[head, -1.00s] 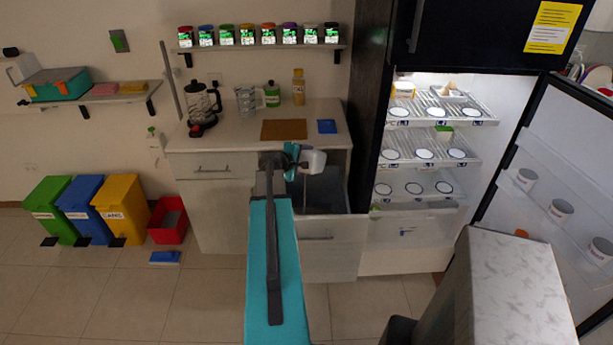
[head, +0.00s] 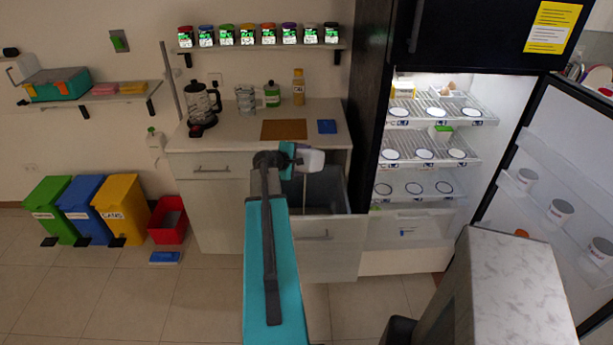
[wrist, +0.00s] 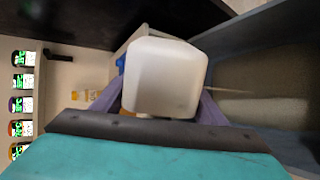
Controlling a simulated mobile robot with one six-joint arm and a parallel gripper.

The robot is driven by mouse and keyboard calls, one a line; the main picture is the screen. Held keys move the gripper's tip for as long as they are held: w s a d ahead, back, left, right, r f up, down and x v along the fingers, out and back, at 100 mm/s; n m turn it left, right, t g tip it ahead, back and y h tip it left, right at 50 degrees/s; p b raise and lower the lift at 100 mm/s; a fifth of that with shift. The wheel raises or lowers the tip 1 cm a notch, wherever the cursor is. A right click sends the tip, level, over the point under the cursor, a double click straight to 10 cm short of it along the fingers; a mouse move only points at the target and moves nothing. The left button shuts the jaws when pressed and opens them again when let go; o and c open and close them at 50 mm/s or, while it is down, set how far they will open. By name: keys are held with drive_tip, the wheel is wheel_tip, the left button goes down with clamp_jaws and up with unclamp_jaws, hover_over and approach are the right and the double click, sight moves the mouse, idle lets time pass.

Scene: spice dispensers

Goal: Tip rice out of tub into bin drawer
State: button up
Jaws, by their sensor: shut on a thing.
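A white tub (head: 314,160) is held in my gripper (head: 292,156) above the open bin drawer (head: 349,192). In the head view the tub lies on its side, its far end pointing right. In the wrist view the white tub (wrist: 165,75) fills the middle, between the purple fingers, and hides the fingertips. The grey drawer interior (wrist: 270,85) is on the right there. A thin pale streak runs from beside the tub towards the drawer; I cannot tell whether it is falling rice. The tub's mouth and contents are hidden.
The open fridge (head: 420,170) is right of the drawer. Coloured bins (head: 122,208) stand left. Spice jars (head: 268,35) line the shelf above.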

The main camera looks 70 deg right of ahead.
drive_tip(key=shift+w+d+f+n+g, duration=0.1)
drive_tip(key=shift+w+f+n+g, duration=0.05)
drive_tip(key=shift+w+n+g, duration=0.35)
drive_tip(key=shift+w+d+f+n+g, duration=0.1)
drive_tip(key=shift+w+n+g, duration=0.3)
drive_tip(key=shift+n, duration=0.1)
idle(1.5)
drive_tip(key=shift+s+a+r+m+t, duration=0.15)
drive_tip(key=shift+s+a+m+t, duration=0.05)
drive_tip(key=shift+s+m+t, duration=0.3)
drive_tip(key=shift+s+a+r+m+t, duration=0.15)
drive_tip(key=shift+s+m+t, duration=0.2)
drive_tip(key=shift+s, duration=0.2)
drive_tip(key=shift+s+a+m+t, duration=0.1)
drive_tip(key=shift+s+m+t, duration=0.65)
drive_tip(key=shift+m+t, duration=0.1)
drive_tip(key=shift+f, duration=0.1)
drive_tip(key=shift+s+t, duration=0.1)
drive_tip(key=shift+t, duration=0.2)
